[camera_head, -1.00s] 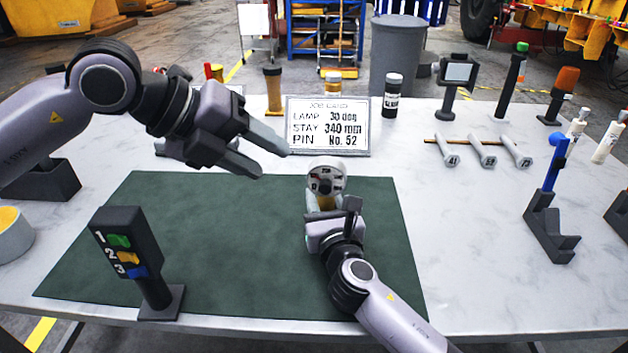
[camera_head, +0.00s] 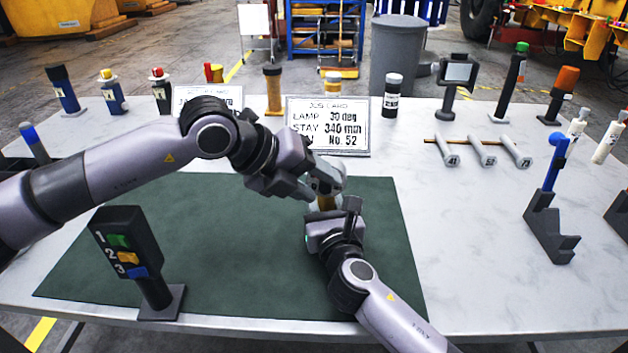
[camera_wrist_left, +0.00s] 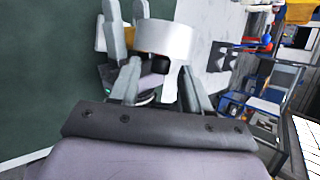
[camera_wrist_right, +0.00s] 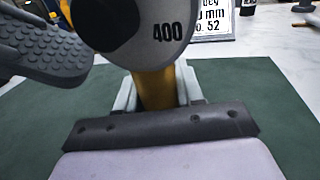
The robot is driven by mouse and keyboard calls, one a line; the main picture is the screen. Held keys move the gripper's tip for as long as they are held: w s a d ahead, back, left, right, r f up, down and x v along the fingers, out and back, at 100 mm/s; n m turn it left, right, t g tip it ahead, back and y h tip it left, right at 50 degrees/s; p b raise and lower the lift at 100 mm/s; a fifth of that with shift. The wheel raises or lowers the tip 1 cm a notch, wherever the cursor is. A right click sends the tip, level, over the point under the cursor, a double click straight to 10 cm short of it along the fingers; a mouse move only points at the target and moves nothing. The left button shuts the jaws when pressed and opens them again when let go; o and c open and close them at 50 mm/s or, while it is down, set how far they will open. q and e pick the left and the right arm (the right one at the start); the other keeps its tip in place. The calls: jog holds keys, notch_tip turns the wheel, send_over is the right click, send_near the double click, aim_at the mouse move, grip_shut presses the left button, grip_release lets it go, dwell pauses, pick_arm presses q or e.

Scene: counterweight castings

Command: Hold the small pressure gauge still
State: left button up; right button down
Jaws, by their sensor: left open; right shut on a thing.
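The small pressure gauge (camera_head: 333,174) stands above the green mat, with a grey round head and a brass stem. My right gripper (camera_head: 328,205) is shut on the brass stem, which shows between its fingers in the right wrist view (camera_wrist_right: 156,90). The dial there reads 400. My left gripper (camera_head: 316,182) is open at the gauge head. In the left wrist view the pale head (camera_wrist_left: 165,38) lies ahead of and between its fingers. One ribbed left finger shows beside the dial in the right wrist view. Whether it touches the head I cannot tell.
The job card (camera_head: 332,126) stands close behind the gauge. A post with buttons (camera_head: 128,255) stands at the mat's left front. A blue-handled tool in a dark stand (camera_head: 548,215) is at right.

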pick_arm(q)
grip_shut()
jog(key=y, duration=0.3)
jog(key=d+m+y, duration=0.1)
jog(key=y, duration=0.1)
jog(key=shift+d+r, duration=0.1)
jog(key=shift+r, duration=0.2)
jog(key=y, duration=0.1)
jog(key=m+y, duration=0.1)
jog(key=y, duration=0.1)
jog(key=shift+s+d, duration=0.1)
jog(key=shift+d, duration=0.25)
jog(key=shift+d+m+y, duration=0.25)
jog(key=shift+m+y, duration=0.05)
jog(key=shift+y, duration=1.2)
